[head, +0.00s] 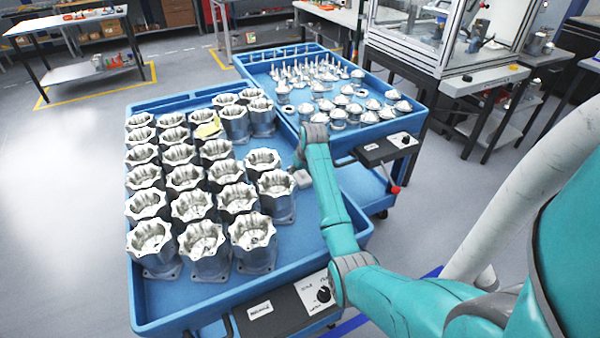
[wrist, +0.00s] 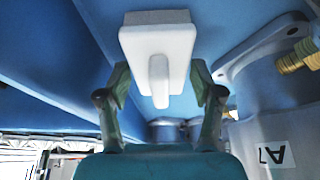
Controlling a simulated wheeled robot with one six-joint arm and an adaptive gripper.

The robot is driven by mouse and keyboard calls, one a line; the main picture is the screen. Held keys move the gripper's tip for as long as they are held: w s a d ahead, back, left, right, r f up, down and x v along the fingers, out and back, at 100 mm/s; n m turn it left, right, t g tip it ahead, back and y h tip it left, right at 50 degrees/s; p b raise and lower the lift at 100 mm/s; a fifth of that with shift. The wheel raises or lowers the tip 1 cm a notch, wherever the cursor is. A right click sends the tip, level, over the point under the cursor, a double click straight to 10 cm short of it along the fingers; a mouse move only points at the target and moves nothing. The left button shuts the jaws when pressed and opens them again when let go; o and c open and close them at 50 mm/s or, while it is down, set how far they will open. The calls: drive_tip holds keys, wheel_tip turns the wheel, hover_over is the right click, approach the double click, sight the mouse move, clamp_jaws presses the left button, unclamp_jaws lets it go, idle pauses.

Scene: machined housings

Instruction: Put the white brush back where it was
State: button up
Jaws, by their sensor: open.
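The white brush (wrist: 158,45), a pale block with a rounded handle, is in the upper middle of the wrist view, against a blue surface. My gripper (wrist: 160,75) is open, with one finger on each side of the brush's lower part and visible gaps between. I cannot tell whether the brush is resting on the blue surface. In the head view a small pale block (head: 301,178), seemingly the brush, shows beside my arm over the blue cart tray (head: 330,205). My fingers are hidden there.
Rows of machined housings (head: 202,240) fill the tray's left side, close to my gripper. One carries a yellowish piece (head: 208,128). A second cart (head: 330,85) behind holds smaller metal parts.

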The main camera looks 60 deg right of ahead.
drive_tip(key=v, duration=1.2)
drive_tip(key=shift+r, duration=0.15)
